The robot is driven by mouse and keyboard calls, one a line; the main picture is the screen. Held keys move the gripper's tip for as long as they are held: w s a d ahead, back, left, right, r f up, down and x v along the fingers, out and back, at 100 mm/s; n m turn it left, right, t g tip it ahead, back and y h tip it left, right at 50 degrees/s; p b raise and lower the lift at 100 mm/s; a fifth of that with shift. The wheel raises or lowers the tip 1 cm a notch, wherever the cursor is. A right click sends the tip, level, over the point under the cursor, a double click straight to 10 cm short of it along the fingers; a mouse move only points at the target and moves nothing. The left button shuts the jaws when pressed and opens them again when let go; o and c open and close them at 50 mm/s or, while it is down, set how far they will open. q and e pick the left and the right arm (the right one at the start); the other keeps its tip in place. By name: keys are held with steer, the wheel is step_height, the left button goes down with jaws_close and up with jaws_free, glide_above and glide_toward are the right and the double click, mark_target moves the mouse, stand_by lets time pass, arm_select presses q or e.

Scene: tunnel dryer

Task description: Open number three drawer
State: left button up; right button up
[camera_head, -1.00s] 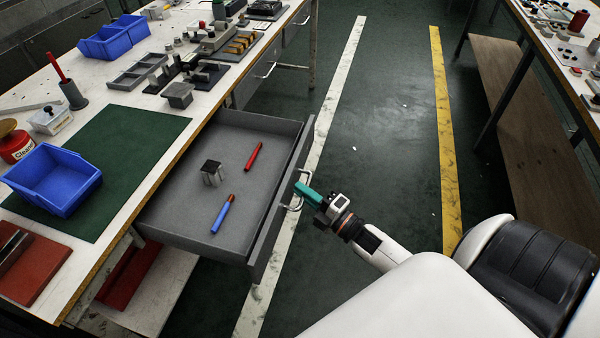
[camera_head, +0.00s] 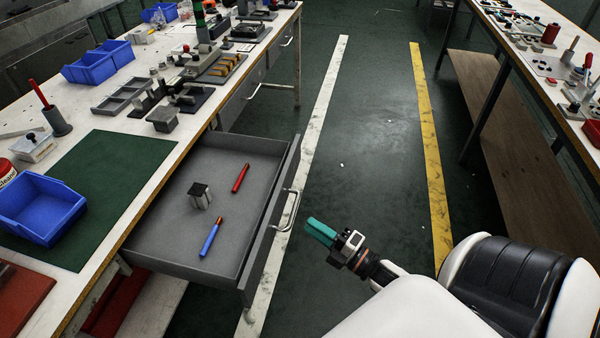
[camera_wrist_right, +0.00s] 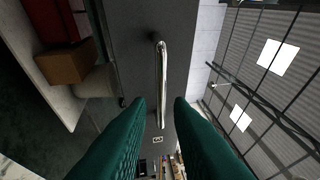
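One drawer (camera_head: 175,248) is pulled out from under the left workbench in the head view. A grey block (camera_head: 200,197), a red marker (camera_head: 240,178) and a blue marker (camera_head: 211,237) lie in it. Its metal handle (camera_head: 289,211) is on the front panel and also shows in the right wrist view (camera_wrist_right: 161,80). My right gripper (camera_head: 320,231), with teal fingers, is to the right of the handle and apart from it. In the right wrist view its fingers (camera_wrist_right: 158,115) are spread with nothing between them. My left gripper is not in view.
The left workbench (camera_head: 150,215) carries a green mat (camera_head: 105,165), blue bins (camera_head: 40,208) and several tools and fixtures. Another closed drawer handle (camera_head: 256,91) is farther along it. A second bench stands at the right (camera_head: 520,60). The floor between is clear.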

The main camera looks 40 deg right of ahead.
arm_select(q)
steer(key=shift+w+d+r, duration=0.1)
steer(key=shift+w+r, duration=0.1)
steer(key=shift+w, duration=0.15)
arm_select(e)
steer(key=v, duration=0.5)
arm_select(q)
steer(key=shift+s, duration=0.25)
